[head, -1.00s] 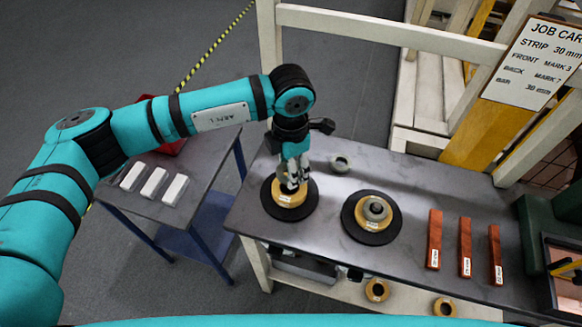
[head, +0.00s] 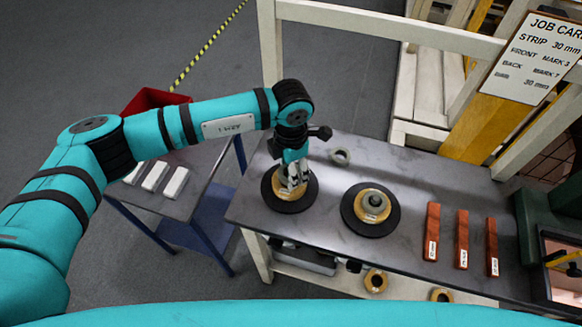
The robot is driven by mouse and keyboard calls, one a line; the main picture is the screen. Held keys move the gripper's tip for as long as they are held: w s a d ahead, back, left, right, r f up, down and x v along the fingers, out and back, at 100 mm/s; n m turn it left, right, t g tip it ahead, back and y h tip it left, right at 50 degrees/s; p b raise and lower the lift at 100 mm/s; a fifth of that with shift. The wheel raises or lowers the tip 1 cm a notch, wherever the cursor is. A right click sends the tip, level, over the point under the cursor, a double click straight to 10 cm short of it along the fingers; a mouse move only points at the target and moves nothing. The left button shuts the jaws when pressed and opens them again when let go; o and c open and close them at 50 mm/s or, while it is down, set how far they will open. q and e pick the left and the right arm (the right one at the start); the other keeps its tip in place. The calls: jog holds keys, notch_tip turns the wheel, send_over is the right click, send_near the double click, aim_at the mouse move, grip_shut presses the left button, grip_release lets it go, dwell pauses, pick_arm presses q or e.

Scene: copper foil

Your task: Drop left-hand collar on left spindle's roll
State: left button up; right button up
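The left spindle's roll (head: 277,195) is a yellow-tan coil on a round black plate (head: 290,206) at the bench's left end. My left gripper (head: 294,185) points down directly over this roll, its fingers at the spindle. The fingers hide the spindle top, and I cannot tell whether they are apart or hold a collar. A grey ring-shaped collar (head: 340,157) lies on the bench behind and right of the roll. The right spindle's roll (head: 362,208) sits on another black plate, with a grey piece (head: 374,200) at its centre. My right gripper is not in view.
Several copper-coloured bars (head: 462,240) lie at the right of the bench (head: 325,228). A side table (head: 190,205) with white blocks stands left, beside a red bin (head: 150,100). A job card (head: 535,60) is on a post behind. Rolls sit on the lower shelf.

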pick_arm(q)
jog(key=shift+f, duration=0.25)
jog(key=o, duration=1.4)
jog(key=shift+r, duration=0.1)
jog(key=shift+c, duration=0.2)
jog(key=shift+r+p, duration=0.35)
jog(key=shift+r, duration=0.05)
jog(key=shift+r+p, duration=0.45)
jog(key=shift+p, duration=0.1)
jog(key=shift+w+r+b, duration=0.1)
jog(key=shift+r+b, duration=0.35)
jog(key=shift+b, duration=0.3)
notch_tip(320, 180, up, 11)
jog(key=b, duration=0.3)
jog(key=shift+f, duration=0.2)
